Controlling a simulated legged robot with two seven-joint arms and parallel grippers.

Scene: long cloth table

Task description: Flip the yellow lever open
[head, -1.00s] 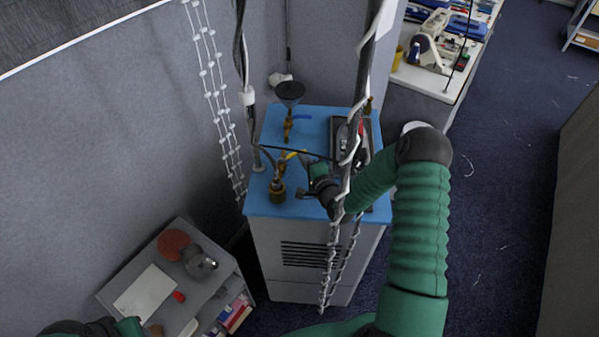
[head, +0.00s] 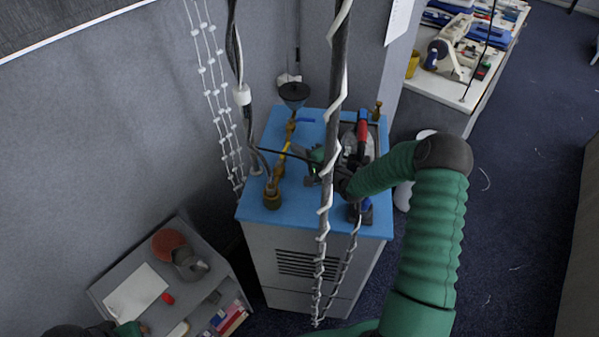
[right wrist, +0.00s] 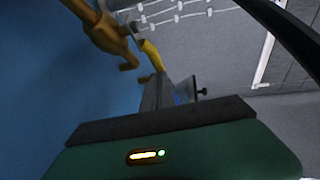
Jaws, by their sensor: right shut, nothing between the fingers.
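The yellow lever (head: 285,149) sits on a brass valve (head: 272,192) on the blue top of the grey cabinet. It points toward the back, towards the funnel. My right gripper (head: 301,153) is just right of the lever, shut and empty. In the right wrist view the lever (right wrist: 152,54) shows just beyond the grey fingers (right wrist: 164,84), beside the brass fitting (right wrist: 108,35). I cannot tell whether the fingers touch it. My left arm shows only partly at the bottom left, and its gripper cannot be made out.
A black funnel (head: 294,92) stands behind the lever. A red-handled part (head: 362,128) stands on the right of the blue top (head: 262,217). Hanging cables cross in front of the cabinet. A low shelf (head: 112,283) is at the left, a cluttered table (head: 440,100) at the back right.

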